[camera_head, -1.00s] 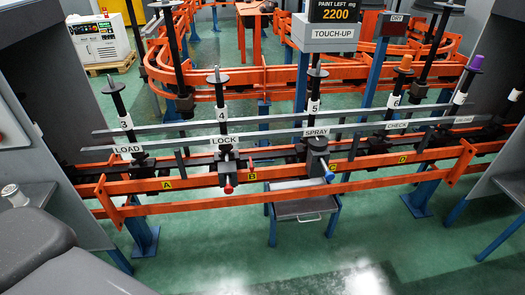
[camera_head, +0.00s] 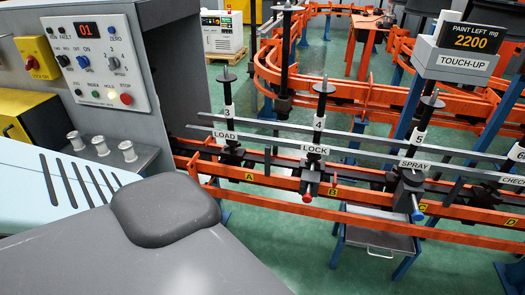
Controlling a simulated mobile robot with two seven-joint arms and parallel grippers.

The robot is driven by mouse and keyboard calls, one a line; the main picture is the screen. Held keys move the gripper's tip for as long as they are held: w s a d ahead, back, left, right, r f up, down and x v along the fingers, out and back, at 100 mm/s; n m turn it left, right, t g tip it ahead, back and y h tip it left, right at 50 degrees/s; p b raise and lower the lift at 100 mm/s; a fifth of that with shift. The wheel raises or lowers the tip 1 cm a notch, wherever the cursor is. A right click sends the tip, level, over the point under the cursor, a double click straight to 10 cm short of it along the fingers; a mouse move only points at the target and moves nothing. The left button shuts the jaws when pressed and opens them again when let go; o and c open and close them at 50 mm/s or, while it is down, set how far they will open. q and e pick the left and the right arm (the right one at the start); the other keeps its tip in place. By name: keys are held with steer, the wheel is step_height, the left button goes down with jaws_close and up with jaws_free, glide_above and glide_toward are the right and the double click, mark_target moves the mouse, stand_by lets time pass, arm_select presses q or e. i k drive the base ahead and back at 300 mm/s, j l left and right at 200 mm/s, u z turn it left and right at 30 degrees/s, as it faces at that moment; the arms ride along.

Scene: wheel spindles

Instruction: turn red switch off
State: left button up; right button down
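A red rotary switch (camera_head: 33,62) sits on a yellow plate (camera_head: 38,57) at the far left, beside a grey control panel (camera_head: 94,60). The handle's setting is too small to tell. The panel carries a red digital display (camera_head: 86,30) reading 01, several small knobs and a row of buttons. One button, labelled STOP, is red (camera_head: 126,99). Neither my left nor my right gripper is in view.
Several small metal cylinders (camera_head: 102,146) stand on a grey ledge below the panel. A yellow box (camera_head: 22,116) is at the left. Orange rails (camera_head: 300,187) with labelled spindle stations cross the middle and right. Green floor (camera_head: 300,255) shows in front of them.

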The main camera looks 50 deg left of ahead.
mark_target(31, 62)
steer(key=u, duration=2.85)
